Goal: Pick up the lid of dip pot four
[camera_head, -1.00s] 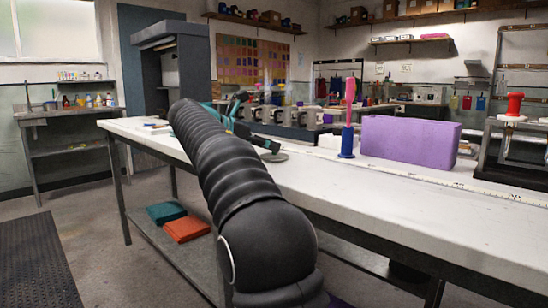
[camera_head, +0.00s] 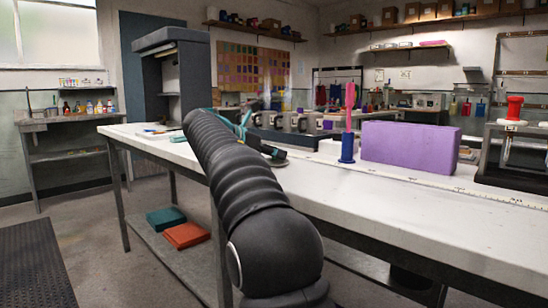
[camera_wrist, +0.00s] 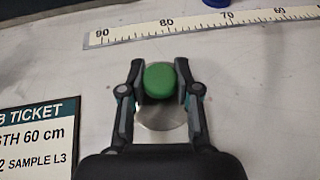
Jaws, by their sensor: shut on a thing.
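In the wrist view a round metal lid (camera_wrist: 160,118) with a green knob (camera_wrist: 160,79) is between the fingers of my gripper (camera_wrist: 160,84). The fingers are closed on both sides of the knob. The disc lies over the pale bench top; I cannot tell whether it touches it. In the head view the gripper end (camera_head: 262,148) is mostly hidden behind my black arm, and the lid's edge shows as a small dark disc (camera_head: 276,161). A row of dip pots (camera_head: 300,122) stands behind it; I cannot tell which is pot four.
A measuring strip (camera_wrist: 200,27) lies on the bench beyond the lid. A ticket card (camera_wrist: 38,140) lies to the left. A blue holder (camera_head: 347,148) with pink tools and a purple block (camera_head: 410,146) stand to the right. The front of the bench (camera_head: 400,203) is clear.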

